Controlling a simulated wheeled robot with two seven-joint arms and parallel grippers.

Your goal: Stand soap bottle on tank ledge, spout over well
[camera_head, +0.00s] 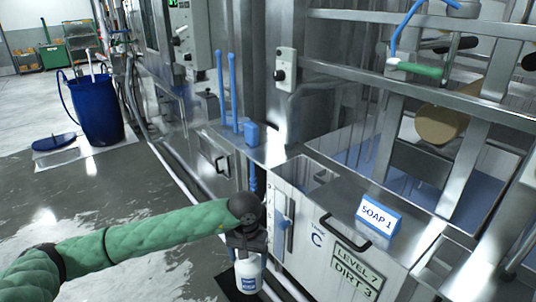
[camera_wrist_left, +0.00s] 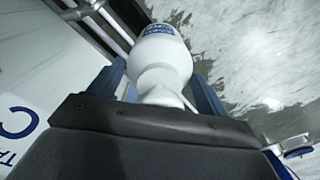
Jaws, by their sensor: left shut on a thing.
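The soap bottle (camera_head: 248,278) is white with a blue label. My left gripper (camera_head: 247,254) is shut on it, low in front of the tank's front panel and below the ledge. In the left wrist view the bottle (camera_wrist_left: 163,55) sits between the two dark blue fingers of the gripper (camera_wrist_left: 158,90); its spout end is partly hidden by the gripper body. The steel tank ledge (camera_head: 338,196) runs along the top of the tank marked C. A rectangular well (camera_head: 308,172) opens in it, left of a blue and white SOAP 1 sign (camera_head: 379,215). My right gripper is not in view.
Steel rails (camera_head: 400,85) and posts stand behind the ledge. A black handle (camera_head: 340,232) and a LEVEL 7 DIRT 3 plate (camera_head: 357,270) are on the tank front.

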